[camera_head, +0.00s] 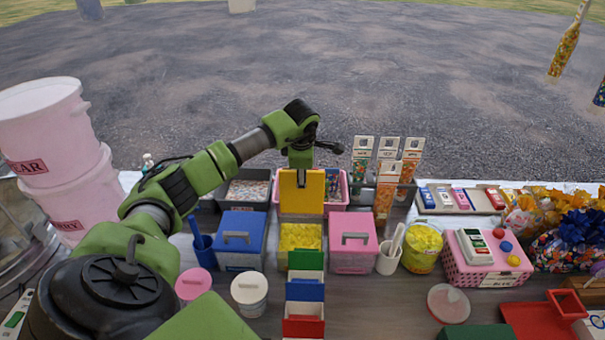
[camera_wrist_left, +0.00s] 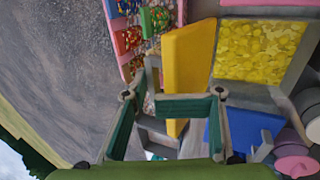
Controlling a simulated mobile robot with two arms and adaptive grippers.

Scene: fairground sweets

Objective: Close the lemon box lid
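The lemon box (camera_head: 300,238) stands open in the middle of the table, with yellow sweets inside. Its yellow lid (camera_head: 313,195) stands about upright at the box's back edge. My left gripper (camera_head: 300,172) is at the lid's top edge, pointing down; a small grey part of it seems to overlap the lid's front. In the left wrist view the lid (camera_wrist_left: 190,60) passes behind the finger links (camera_wrist_left: 160,98), and the sweets (camera_wrist_left: 258,50) lie to its right. The finger gap is unclear, and I cannot tell whether the fingers touch the lid. My right gripper is out of view.
A blue-lidded box (camera_head: 240,234) and a pink-lidded box (camera_head: 354,246) stand close on either side, both shut. Trays of sweets (camera_head: 246,190) lie behind. A green, blue and red holder (camera_head: 304,292) stands in front. A white cup (camera_head: 388,262) is to the right.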

